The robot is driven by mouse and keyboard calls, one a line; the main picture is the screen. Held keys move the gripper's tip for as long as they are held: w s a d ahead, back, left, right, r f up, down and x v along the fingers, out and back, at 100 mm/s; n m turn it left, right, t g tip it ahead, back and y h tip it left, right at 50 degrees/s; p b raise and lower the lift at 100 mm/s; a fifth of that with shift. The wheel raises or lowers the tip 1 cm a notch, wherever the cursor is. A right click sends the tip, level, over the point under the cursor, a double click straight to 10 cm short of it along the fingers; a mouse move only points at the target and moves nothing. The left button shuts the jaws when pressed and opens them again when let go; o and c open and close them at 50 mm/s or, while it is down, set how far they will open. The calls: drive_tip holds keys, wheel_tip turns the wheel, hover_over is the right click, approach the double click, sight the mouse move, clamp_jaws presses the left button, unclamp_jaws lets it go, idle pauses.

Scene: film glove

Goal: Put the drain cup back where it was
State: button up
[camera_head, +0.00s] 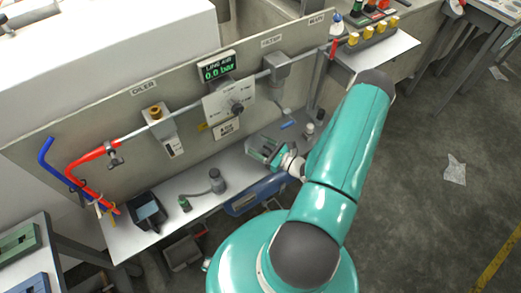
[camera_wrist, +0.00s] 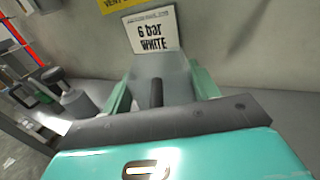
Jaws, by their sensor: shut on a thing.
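My gripper (camera_head: 268,150) is over the grey bench, in front of the upright panel and below the line-air display. It is shut on a pale, see-through cup (camera_wrist: 172,72), which I take to be the drain cup. In the wrist view the cup shows between the two green fingers, with a dark rod in its middle. The filter unit (camera_head: 287,67) hangs on the pipe, above and to the right of my gripper, and the cup is apart from it. The cup's lower end is hidden by my wrist.
The display (camera_head: 216,69) reads 0.0 bar. A "6 bar WHITE" card (camera_wrist: 150,32) is on the panel. The oiler (camera_head: 163,128) hangs at left. A grey cylinder (camera_head: 217,181), a small green bottle (camera_head: 184,204) and a black box (camera_head: 147,211) stand on the bench (camera_head: 245,186).

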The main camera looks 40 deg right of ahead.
sight(265, 152)
drive_tip(key=shift+w+d+f, duration=0.35)
drive_tip(key=shift+d+f, duration=0.05)
drive_tip(key=shift+f, duration=0.25)
drive_tip(key=shift+w+d+f, duration=0.1)
drive_tip(key=shift+w+f, duration=0.05)
drive_tip(key=shift+f, duration=1.55)
drive_tip(key=o, duration=1.1)
drive_tip(key=shift+f, duration=0.1)
drive_tip(key=shift+s+d, duration=0.1)
drive_tip(key=shift+s, duration=0.1)
drive_tip(key=v, duration=1.1)
drive_tip(key=shift+s, duration=0.25)
